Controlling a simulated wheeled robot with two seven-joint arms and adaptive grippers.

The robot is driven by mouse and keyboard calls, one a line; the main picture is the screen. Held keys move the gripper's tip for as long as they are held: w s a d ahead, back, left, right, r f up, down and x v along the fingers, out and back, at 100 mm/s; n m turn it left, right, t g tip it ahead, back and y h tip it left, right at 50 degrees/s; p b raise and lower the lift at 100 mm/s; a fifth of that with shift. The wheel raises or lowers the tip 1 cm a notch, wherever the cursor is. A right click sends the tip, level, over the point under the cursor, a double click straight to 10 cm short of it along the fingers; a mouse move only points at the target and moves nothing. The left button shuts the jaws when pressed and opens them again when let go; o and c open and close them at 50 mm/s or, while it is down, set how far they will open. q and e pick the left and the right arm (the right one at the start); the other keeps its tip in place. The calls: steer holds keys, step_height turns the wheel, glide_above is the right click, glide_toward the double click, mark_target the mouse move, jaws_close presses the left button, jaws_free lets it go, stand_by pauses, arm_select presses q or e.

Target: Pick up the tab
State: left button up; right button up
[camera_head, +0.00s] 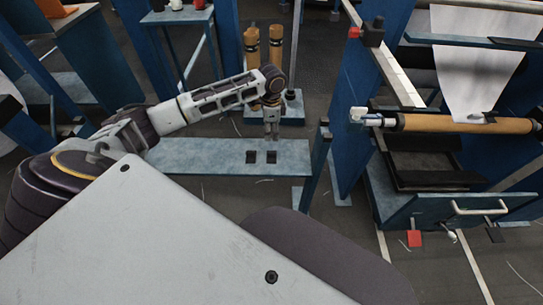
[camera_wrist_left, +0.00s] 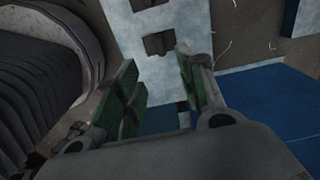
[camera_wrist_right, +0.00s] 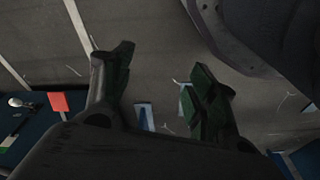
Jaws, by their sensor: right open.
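Two small dark square pieces (camera_head: 251,157) (camera_head: 271,157) sit side by side on a pale blue bench (camera_head: 200,154). In the left wrist view one dark piece (camera_wrist_left: 158,43) shows just beyond the fingertips. My left gripper (camera_head: 271,133) points down over the bench near these pieces. Its fingers (camera_wrist_left: 158,60) are apart with nothing between them. A red tab (camera_head: 415,238) hangs below the machine's drawer on the right, and a red tab also shows in the right wrist view (camera_wrist_right: 58,101). My right gripper (camera_wrist_right: 157,72) is open and empty above the floor; the head view does not show it.
The blue machine frame (camera_head: 349,100) with an orange-brown roller (camera_head: 465,124) and a handled drawer (camera_head: 470,212) stands right. Two spools (camera_head: 276,45) stand behind the bench. A blue post (camera_head: 316,165) rises at the bench's right end. Floor is open between bench and machine.

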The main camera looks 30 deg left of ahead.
stand_by(0.5)
arm_select(q)
steer(key=b, duration=0.2)
glide_above(272, 153)
steer(key=shift+a+f, duration=0.15)
steer(key=shift+f, duration=4.15)
arm_select(e)
steer(key=shift+w+a+r, duration=0.1)
steer(key=shift+a+r, duration=0.05)
steer(key=shift+r, duration=0.7)
steer(key=shift+w+a+r, duration=0.1)
steer(key=shift+a+r, duration=0.1)
steer(key=shift+r, duration=0.6)
steer(key=shift+a+r, duration=0.15)
steer(key=shift+r, duration=0.7)
